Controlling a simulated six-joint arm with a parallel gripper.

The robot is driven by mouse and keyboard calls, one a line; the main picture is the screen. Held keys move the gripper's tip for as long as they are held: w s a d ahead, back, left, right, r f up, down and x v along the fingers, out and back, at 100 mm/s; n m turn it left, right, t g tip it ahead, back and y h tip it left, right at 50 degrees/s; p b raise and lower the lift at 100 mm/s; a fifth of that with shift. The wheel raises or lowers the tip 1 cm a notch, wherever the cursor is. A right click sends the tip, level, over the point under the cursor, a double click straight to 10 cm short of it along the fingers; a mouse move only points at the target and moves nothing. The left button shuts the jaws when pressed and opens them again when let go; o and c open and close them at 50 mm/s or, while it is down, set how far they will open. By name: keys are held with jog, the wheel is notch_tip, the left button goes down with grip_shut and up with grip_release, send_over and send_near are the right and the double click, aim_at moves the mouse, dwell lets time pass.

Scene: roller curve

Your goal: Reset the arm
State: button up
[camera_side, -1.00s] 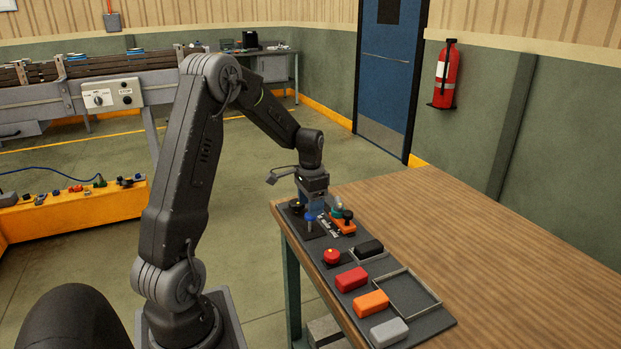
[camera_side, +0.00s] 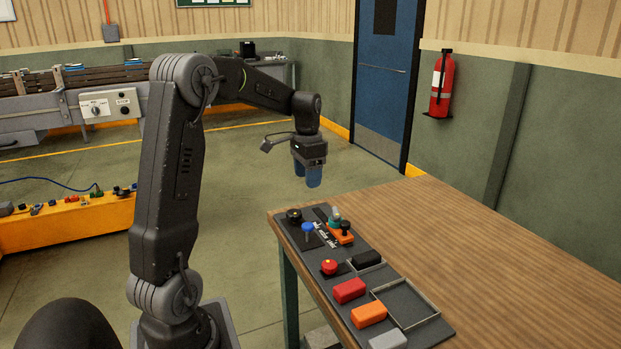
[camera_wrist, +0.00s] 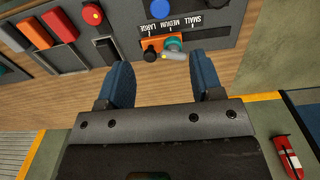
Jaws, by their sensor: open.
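My gripper (camera_side: 307,176) hangs in the air above the far-left end of the table, clear of the control panel (camera_side: 405,299). Its blue fingers point down and are open with nothing between them. In the wrist view my gripper (camera_wrist: 167,88) shows its two fingers spread apart. A blue knob (camera_side: 308,228), an orange block with a teal and a black knob (camera_side: 341,236), and a black knob (camera_side: 293,215) sit on the panel's far end. A red button (camera_side: 329,267) is nearer the middle.
Black (camera_side: 367,259), red (camera_side: 349,290), orange (camera_side: 369,314) and grey (camera_side: 388,340) blocks line the panel beside an empty framed tray (camera_side: 432,318). The wooden table (camera_side: 460,235) is bare to the right. A conveyor (camera_side: 60,120) stands behind at left.

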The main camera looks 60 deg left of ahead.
jog(key=s+d+r+t, duration=0.2)
jog(key=s+d+r, duration=0.15)
jog(key=d, duration=0.75)
jog(key=s+d+r+t, duration=0.1)
jog(key=s+d+r, duration=0.25)
jog(key=d, duration=0.75)
jog(key=s+d+f+t, duration=0.2)
jog(key=s+d, duration=0.4)
jog(key=s, duration=0.2)
jog(key=shift+d+f+t, duration=0.2)
jog(key=shift+f+t, duration=0.1)
jog(key=shift+f, duration=0.1)
